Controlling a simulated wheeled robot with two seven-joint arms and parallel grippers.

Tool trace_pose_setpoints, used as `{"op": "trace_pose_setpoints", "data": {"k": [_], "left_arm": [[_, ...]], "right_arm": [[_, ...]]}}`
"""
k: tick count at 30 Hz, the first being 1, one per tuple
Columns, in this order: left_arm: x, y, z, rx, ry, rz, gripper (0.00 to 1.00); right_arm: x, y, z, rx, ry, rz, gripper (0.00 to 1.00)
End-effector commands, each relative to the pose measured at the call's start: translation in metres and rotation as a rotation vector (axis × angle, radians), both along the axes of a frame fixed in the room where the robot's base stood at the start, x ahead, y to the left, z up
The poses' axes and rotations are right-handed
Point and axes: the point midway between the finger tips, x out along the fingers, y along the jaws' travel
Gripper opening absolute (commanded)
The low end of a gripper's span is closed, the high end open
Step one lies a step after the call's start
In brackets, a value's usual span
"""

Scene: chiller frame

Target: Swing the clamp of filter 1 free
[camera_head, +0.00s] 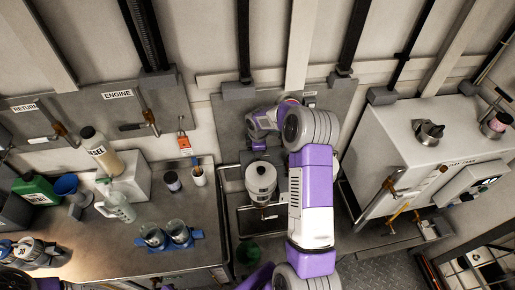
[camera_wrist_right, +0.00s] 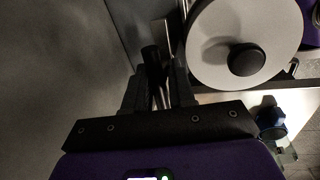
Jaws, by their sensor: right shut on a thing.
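A white cylindrical filter (camera_head: 261,182) with a dark knob stands below the grey wall panel in the head view. In the right wrist view its round white face (camera_wrist_right: 215,65) and black knob fill the upper right. My right gripper (camera_head: 258,145) is just above the filter in the head view. In the right wrist view, the right gripper (camera_wrist_right: 158,85) is shut on a dark clamp handle (camera_wrist_right: 151,62), beside the white face. The clamp's far end is hidden. My right arm covers part of the panel. My left gripper is not in view.
A steel bench (camera_head: 110,245) at the left carries bottles, cups and jars. A white tank cabinet (camera_head: 400,140) stands at the right, with valves and pipes. An orange tag (camera_head: 184,142) hangs on the wall. A green container (camera_head: 248,252) is below the filter.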

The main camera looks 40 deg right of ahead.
Motion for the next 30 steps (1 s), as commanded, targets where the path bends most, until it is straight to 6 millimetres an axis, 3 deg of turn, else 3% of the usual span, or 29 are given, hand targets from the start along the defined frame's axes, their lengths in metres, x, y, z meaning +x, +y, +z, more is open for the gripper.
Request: {"op": "trace_pose_setpoints", "data": {"k": [22,23,24,26,30], "left_arm": [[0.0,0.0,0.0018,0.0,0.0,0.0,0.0],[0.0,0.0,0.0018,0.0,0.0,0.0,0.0],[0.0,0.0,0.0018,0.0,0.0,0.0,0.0],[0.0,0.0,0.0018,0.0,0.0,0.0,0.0],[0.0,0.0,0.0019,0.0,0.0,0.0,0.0]], "right_arm": [[-0.0041,0.002,-0.0049,0.006,0.016,0.084,0.0],[-0.0042,0.002,-0.0049,0.006,0.016,0.084,0.29],[-0.0042,0.0019,-0.0048,0.006,0.016,0.084,0.35],[-0.0038,0.0016,-0.0044,0.005,0.014,0.083,0.44],[-0.0026,0.0006,-0.0028,0.003,0.009,0.082,0.46]]}}
